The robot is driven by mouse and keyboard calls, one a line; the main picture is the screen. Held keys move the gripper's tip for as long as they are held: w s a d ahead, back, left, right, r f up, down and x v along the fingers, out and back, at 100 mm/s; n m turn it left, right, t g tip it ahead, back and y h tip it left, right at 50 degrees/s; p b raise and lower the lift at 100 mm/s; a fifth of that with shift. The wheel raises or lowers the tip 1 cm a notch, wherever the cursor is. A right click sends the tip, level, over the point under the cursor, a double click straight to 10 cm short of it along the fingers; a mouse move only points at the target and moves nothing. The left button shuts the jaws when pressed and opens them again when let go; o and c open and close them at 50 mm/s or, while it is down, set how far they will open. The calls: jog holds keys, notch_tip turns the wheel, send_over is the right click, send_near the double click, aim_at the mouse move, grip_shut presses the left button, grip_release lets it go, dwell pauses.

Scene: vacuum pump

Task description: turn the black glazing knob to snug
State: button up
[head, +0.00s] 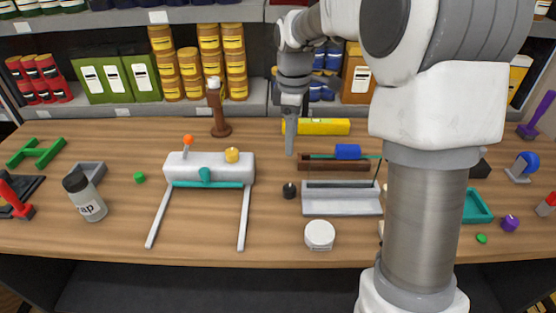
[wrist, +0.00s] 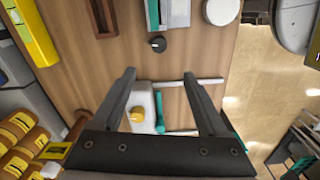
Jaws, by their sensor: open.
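The black glazing knob (head: 289,190) is a small, dark, round knob on the wooden table, left of a grey tray-like fixture. It also shows in the wrist view (wrist: 158,44), with a light mark on its top. My gripper (head: 290,150) hangs fingers down above the table, farther back than the knob in the head view. In the wrist view my gripper (wrist: 159,74) has its two fingers spread apart with nothing held between them. The knob lies past the fingertips, roughly centred between them and not touching either. The knob's turn position cannot be told.
A white and teal device with two grey rods (head: 206,168) stands left of the knob. The grey fixture (head: 342,203) and a white round tin (head: 319,235) are close on the right and front. A yellow level (head: 315,127) lies behind. Bare wood surrounds the knob.

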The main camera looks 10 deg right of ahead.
aim_at(289, 188)
notch_tip(289, 188, down, 18)
jog(key=shift+w+r+b, duration=0.1)
jog(key=shift+w+b, duration=0.05)
jog(key=shift+b, duration=0.65)
grip_shut()
